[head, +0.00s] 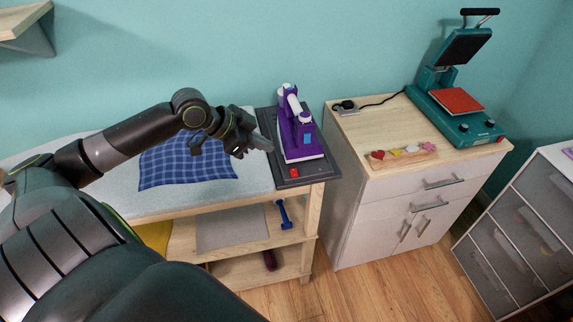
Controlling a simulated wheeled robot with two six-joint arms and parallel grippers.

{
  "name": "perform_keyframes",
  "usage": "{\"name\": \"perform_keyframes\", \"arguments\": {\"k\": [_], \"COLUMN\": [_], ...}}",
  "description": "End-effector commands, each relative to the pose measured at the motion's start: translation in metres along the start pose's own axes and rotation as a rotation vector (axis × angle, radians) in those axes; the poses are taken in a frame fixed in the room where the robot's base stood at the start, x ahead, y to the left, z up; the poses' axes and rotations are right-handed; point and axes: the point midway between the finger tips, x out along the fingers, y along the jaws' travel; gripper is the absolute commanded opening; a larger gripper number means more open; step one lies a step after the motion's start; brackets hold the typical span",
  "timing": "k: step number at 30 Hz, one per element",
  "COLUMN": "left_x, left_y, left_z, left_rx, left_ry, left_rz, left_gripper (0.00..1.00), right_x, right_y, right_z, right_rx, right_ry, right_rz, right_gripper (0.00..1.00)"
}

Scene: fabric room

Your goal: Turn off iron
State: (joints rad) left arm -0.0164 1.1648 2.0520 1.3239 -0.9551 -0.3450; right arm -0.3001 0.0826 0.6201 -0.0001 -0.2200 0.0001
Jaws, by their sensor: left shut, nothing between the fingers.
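The purple and white iron (299,127) stands on a dark grey rest plate (296,179) at the right end of the ironing table. A small red switch (294,173) sits near the front edge of that plate. My left gripper (268,146) is shut and empty, just left of the iron, above the plate's left edge. It looks apart from the iron, though the height gap is hard to judge. My right gripper is not in view. Whether the switch is lit cannot be told.
A blue checked cloth (190,170) lies on the table's padded top (245,197), partly under my left arm. To the right, a wooden-topped cabinet (366,129) holds a teal heat press (445,110), a power socket (345,106) and a small decorated tray (402,158). A drawer unit (515,225) stands far right.

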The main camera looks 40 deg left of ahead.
Motion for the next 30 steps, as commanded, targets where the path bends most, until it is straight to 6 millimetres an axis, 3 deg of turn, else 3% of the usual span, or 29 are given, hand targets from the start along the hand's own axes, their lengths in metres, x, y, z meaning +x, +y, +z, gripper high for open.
{"name": "perform_keyframes", "arguments": {"k": [23, 30], "left_x": [0.087, 0.108], "left_y": [0.001, 0.001], "left_z": [-0.002, 0.023], "left_rx": [-0.004, -0.003], "left_ry": [0.002, -0.002], "left_rz": [0.003, 0.002], "left_gripper": [0.00, 0.00], "right_x": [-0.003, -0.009], "right_y": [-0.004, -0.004], "right_z": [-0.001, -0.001], "right_rx": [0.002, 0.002], "right_ry": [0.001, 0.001], "right_rz": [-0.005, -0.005], "right_gripper": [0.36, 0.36]}}
